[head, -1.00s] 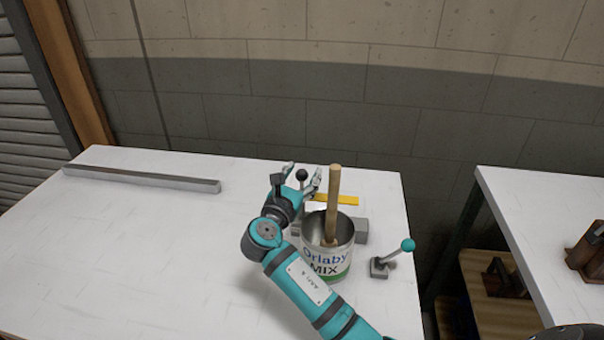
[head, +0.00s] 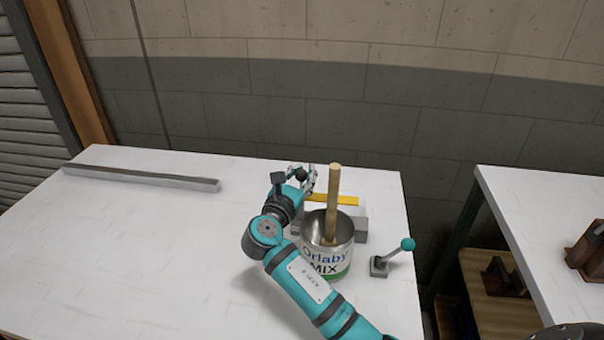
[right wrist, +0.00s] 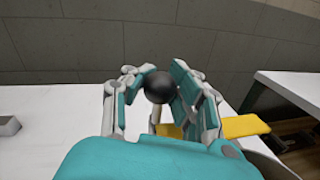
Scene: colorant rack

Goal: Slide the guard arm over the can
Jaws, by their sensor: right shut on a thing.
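The can (head: 327,258), labelled "Orlaby MIX", stands upright on the white table with a wooden stick (head: 333,205) standing in it. The yellow guard arm (head: 335,200) lies behind the can; in the right wrist view its yellow bar (right wrist: 240,126) runs to the right of the fingers. A black ball knob (head: 301,174) stands at its left end. My right gripper (head: 302,178) is shut on this black knob (right wrist: 159,87), with fingers on both sides of it. The knob's stem is mostly hidden by the hand. My left gripper is not in view.
A small lever with a teal ball (head: 407,245) stands right of the can. Grey blocks (head: 361,230) flank the can. A long grey metal bar (head: 140,178) lies at the back left. The left half of the table (head: 130,250) is mostly clear.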

